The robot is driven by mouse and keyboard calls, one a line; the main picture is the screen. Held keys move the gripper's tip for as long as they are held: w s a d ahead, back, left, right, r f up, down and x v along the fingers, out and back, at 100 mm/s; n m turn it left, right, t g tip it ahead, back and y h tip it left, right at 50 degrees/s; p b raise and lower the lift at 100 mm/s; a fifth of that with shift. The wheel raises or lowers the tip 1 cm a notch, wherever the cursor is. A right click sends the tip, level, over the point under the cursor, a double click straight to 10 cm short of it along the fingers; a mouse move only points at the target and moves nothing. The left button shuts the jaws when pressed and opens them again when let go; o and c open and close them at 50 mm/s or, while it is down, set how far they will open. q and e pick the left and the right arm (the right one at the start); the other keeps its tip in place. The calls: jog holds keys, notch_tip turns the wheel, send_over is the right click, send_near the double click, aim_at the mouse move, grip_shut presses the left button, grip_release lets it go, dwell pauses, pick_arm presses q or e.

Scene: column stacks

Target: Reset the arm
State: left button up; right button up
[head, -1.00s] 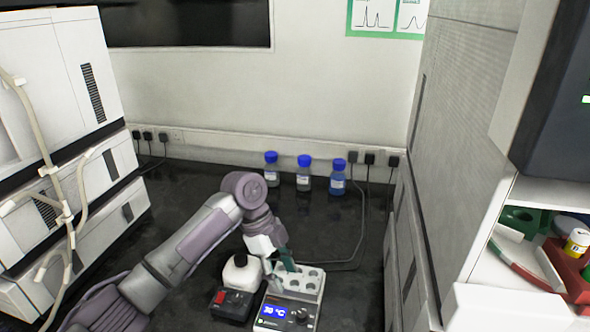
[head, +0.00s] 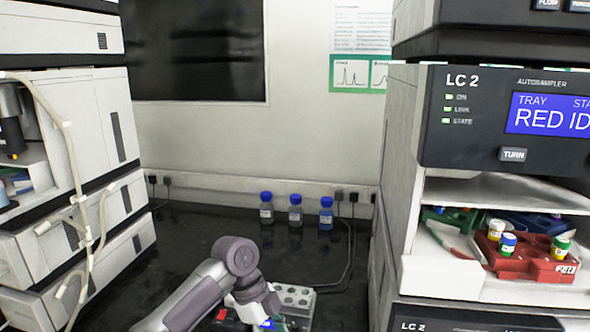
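My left arm enters from the bottom left, and its elbow joint is near the middle of the head view. The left gripper (head: 284,318) is low in the picture, by the heating block (head: 294,297). The block is light grey with several round wells. A blue display glows at the bottom edge, partly covered by my arm. My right gripper is not in view.
Three blue-capped bottles (head: 296,211) stand at the back of the black bench. An instrument stack marked LC 2 (head: 500,115) rises at right, its open bay holding a red rack (head: 515,262) with capped vials. Another stack (head: 90,210) with tubing stands at left. The bench between is mostly clear.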

pick_arm(q)
jog(key=s+f+n, duration=0.3)
jog(key=s+f, duration=0.1)
jog(key=s+f+n+t, duration=0.1)
jog(key=s+f+n, duration=0.1)
jog(key=s+f, duration=0.2)
jog(key=s+f+n+t+h, duration=0.1)
jog(key=s+f+n, duration=0.2)
jog(key=s+f, duration=0.1)
jog(key=shift+s+a+f+n, duration=0.1)
jog(key=shift+s+f+n, duration=0.25)
jog(key=shift+f, duration=0.15)
jog(key=s+a+n+t+y, duration=0.3)
jog(key=s+a+n+y, duration=0.2)
jog(key=s+a+n, duration=0.9)
notch_tip(320, 180, down, 23)
jog(key=s+a+m, duration=0.2)
jog(key=s+a+f+g, duration=0.2)
jog(key=s+a+f, duration=0.1)
jog(key=s+f, duration=1.4)
notch_tip(320, 180, down, 2)
jog(key=shift+s+f, duration=0.1)
jog(key=shift+s, duration=0.25)
